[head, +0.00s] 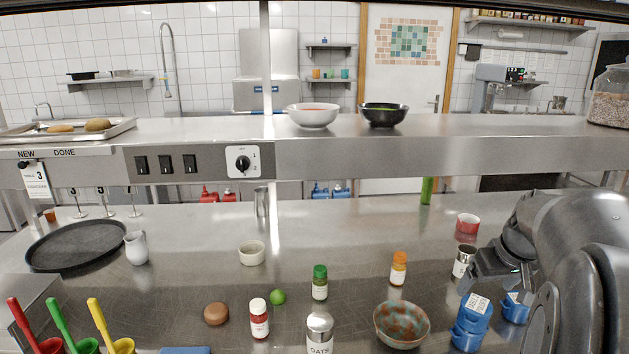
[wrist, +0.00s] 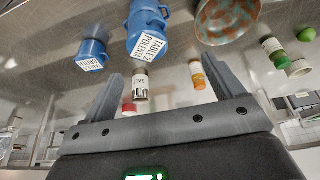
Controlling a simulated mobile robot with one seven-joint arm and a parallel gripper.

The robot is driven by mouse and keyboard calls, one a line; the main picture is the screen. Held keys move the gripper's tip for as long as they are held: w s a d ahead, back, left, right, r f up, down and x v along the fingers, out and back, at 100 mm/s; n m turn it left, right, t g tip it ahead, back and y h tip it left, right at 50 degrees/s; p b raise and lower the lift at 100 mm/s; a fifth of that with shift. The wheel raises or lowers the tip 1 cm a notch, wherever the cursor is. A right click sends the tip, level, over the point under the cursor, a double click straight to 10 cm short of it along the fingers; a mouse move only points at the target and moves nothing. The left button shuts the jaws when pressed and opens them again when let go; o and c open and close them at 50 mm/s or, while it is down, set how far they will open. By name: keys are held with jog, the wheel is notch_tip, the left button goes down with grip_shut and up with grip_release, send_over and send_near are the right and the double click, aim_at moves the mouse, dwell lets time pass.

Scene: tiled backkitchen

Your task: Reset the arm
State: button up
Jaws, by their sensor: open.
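My gripper (head: 490,270) is at the right of the counter in the head view, low over the steel worktop beside a small metal shaker (head: 464,262). In the wrist view my gripper (wrist: 163,68) has its two fingers spread wide, with nothing held between them. The labelled shaker (wrist: 140,84) shows between the fingers in that view; how far it is from them I cannot tell. My arm (head: 580,265) is bent at the right edge of the head view and hides part of the counter.
Blue labelled containers (head: 472,322) stand just below my gripper. A raised steel shelf (head: 450,150) runs behind. Clear worktop lies around the white ramekin (head: 251,253).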

jog(key=s+a, duration=0.8)
jog(key=a, duration=0.4)
jog(key=s+a+t, duration=0.1)
jog(key=s+a, duration=0.7)
jog(key=a, duration=0.4)
jog(key=shift+s+a+f, duration=0.25)
jog(key=shift+s, duration=0.05)
jog(key=shift+c, duration=0.3)
